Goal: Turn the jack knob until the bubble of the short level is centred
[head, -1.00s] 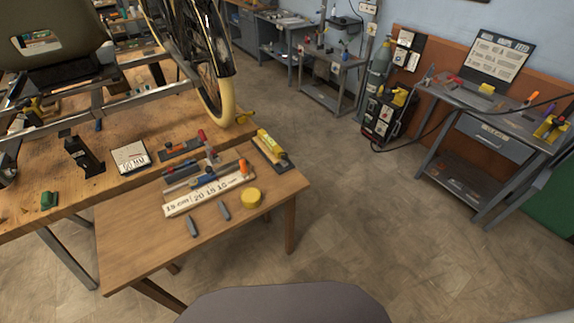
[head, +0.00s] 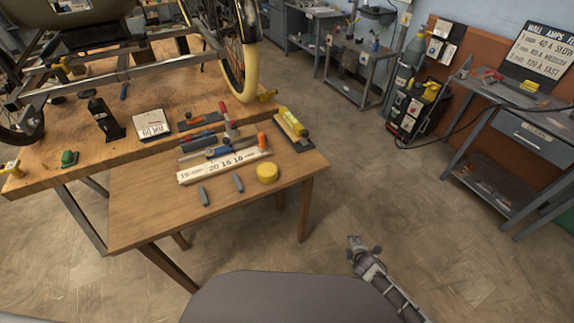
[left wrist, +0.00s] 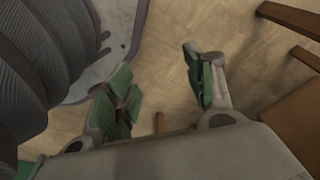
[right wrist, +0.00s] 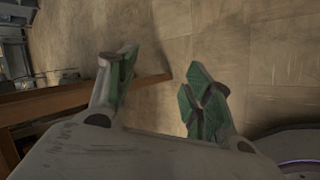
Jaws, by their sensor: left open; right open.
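The wooden workbench (head: 90,156) carries the metal trike frame (head: 120,64) with its yellow-tyred wheel (head: 236,85). A black upright device (head: 103,118), possibly the jack, stands on the bench beneath the frame; I cannot make out its knob. A yellow item on a dark plate (head: 291,124) lies on the small table; I cannot tell whether it is the short level, and no bubble is readable. My right gripper (head: 357,246) is over the floor, right of the small table, open and empty in the right wrist view (right wrist: 160,92). My left gripper (left wrist: 160,95) is open and empty above the floor.
The small wooden table (head: 150,220) holds a white ruler-like strip (head: 222,167), a yellow round item (head: 267,173) and several tools. A white card (head: 152,124) and a green item (head: 69,158) lie on the bench. Floor (head: 400,215) is clear between table and the right-hand cart (head: 515,130).

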